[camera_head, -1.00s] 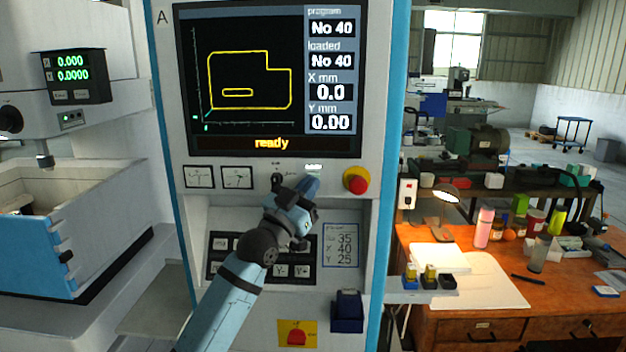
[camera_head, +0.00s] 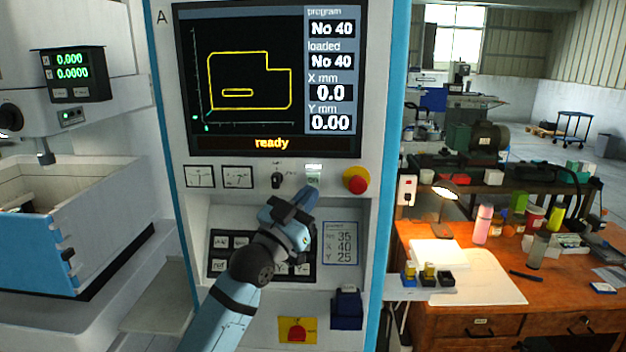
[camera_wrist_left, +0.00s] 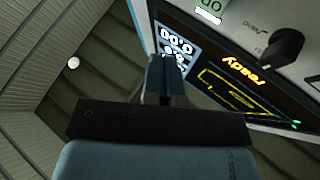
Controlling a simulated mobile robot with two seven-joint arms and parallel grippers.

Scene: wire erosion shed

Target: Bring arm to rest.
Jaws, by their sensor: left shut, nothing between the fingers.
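My left arm comes up from the bottom of the head view, blue with dark joints. Its gripper (camera_head: 303,203) is in front of the machine's control panel, just below the lit white button (camera_head: 313,172). In the left wrist view the gripper's fingers (camera_wrist_left: 165,75) are together with nothing between them. Whether the fingertips touch the panel cannot be told. The screen (camera_head: 268,80) shows a yellow outline, No 40 as program and loaded, and "ready". My right gripper is not in view.
A black rotary knob (camera_head: 277,180) and a red emergency stop (camera_head: 356,180) flank the button. The keypad (camera_head: 222,262) is partly hidden by my arm. A blue holder (camera_head: 347,309) juts out below. A cluttered wooden desk (camera_head: 410,240) stands at the right.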

